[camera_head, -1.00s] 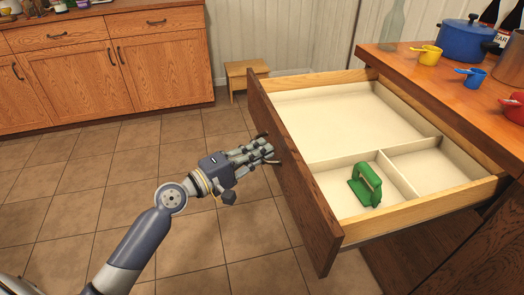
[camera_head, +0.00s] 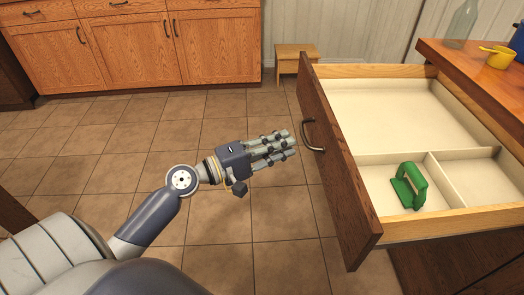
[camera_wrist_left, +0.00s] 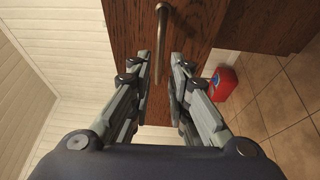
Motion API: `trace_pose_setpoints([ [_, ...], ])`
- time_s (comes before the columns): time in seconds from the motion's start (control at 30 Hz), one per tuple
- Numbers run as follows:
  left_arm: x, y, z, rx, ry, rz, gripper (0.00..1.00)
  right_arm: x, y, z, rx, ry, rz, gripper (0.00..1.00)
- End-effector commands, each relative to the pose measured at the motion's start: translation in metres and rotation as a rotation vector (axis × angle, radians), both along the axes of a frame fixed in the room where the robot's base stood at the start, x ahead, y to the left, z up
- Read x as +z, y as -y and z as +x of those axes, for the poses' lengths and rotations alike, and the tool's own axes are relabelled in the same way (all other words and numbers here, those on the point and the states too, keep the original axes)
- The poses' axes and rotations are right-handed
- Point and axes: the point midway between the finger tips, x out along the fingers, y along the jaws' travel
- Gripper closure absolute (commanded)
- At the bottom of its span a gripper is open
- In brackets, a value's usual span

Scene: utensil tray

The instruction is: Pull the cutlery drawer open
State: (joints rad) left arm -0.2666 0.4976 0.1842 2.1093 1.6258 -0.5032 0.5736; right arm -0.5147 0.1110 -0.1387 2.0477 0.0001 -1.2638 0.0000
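The cutlery drawer (camera_head: 345,175) stands pulled far out from the counter at the right of the head view. Its pale inside is split into compartments, and a green object with a handle (camera_head: 409,187) sits in the near left one. The metal drawer handle (camera_head: 309,134) is on the dark wooden front. My left gripper (camera_head: 291,146) is just left of the handle, apart from it. My right gripper is out of view.
A wooden stool (camera_head: 296,60) and cabinets (camera_head: 140,50) stand at the back. A red container (camera_wrist_left: 222,84) shows in the left wrist view. The tiled floor left of the drawer is clear.

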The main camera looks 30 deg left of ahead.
Motion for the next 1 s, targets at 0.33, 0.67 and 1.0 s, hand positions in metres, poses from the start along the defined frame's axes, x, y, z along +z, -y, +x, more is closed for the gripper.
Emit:
trace_pose_setpoints([
  [0.33, -0.002, -0.025, -0.042, 0.001, -0.001, -0.002, 0.82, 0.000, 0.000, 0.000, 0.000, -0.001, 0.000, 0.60],
  [0.67, -0.002, -0.029, -0.047, -0.001, 0.001, -0.001, 0.82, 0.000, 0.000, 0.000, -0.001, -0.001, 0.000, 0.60],
  [1.0, -0.002, -0.028, -0.047, -0.001, 0.000, 0.001, 0.82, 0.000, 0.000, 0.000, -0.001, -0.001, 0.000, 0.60],
])
